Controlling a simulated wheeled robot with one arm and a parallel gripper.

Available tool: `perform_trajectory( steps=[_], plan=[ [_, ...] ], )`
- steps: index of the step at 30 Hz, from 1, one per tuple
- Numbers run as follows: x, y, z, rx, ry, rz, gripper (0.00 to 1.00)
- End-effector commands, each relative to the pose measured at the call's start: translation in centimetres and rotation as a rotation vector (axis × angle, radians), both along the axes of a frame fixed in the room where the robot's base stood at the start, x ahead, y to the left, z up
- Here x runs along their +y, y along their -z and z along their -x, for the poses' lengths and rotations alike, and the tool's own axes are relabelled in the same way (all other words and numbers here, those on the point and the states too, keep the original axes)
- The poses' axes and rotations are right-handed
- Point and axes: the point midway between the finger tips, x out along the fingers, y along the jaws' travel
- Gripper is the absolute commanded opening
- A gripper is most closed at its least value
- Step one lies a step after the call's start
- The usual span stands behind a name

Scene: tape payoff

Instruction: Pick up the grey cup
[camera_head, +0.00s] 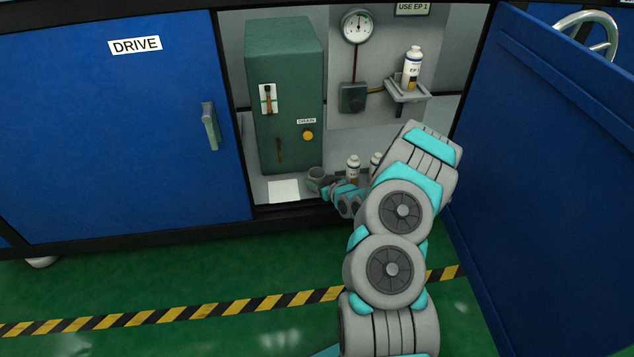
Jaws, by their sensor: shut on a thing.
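The grey cup (316,174) is small and round, near the front of the open cabinet's floor, just right of the white paper. My gripper (324,184) is at the cup and shut on it. The fingers are small in this view and partly merge with the cup. I cannot tell whether the cup touches the cabinet floor or is lifted. My arm comes in from the lower right and hides part of the cabinet floor.
A green box (285,95) with a lever and a yellow knob stands behind the cup. White paper (284,191) lies left of it. White bottles (353,168) stand close on the right. Another bottle (412,68) is on a shelf (408,91). An open blue door (560,170) bounds the right.

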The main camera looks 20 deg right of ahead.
Motion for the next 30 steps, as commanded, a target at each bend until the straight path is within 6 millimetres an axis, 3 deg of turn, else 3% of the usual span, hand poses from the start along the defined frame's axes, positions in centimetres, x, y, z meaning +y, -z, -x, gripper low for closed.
perform_trajectory(
  steps=[7,17,23,26,30],
  plan=[
    [0.0,0.0,0.0,0.000,0.000,0.000,0.10],
    [0.0,-0.3,0.0,0.000,0.000,0.000,0.10],
    [0.0,-2.1,0.0,-0.002,-0.002,0.001,0.10],
    [-0.1,-4.0,0.0,-0.003,0.001,0.003,0.10],
    [-1.3,-3.9,2.9,0.004,0.005,-0.002,0.10]
  ],
)
